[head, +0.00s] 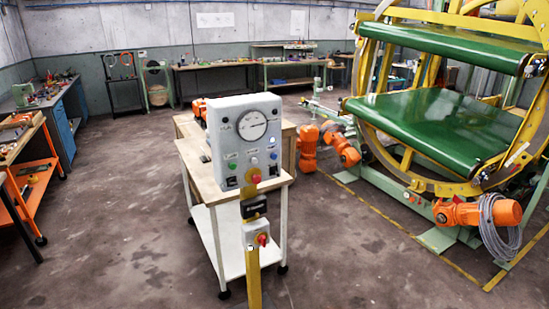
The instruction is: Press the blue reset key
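A grey control box (218,137) stands in the middle of the head view, with a round white dial (252,124) on its upper front. Below the dial are small keys, among them a green one (232,166) at the left. A small bluish key (274,156) sits at the right of that row; it is too small to be sure of its colour or lettering. A red knob on a yellow base (254,177) sits low on the front. My gripper is not in view.
The box is on a yellow post (253,285) with a second red switch (262,239), in front of a wooden-topped trolley (202,178). A large yellow ring machine with green belts (435,118) stands at the right. Open floor (120,220) lies to the left.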

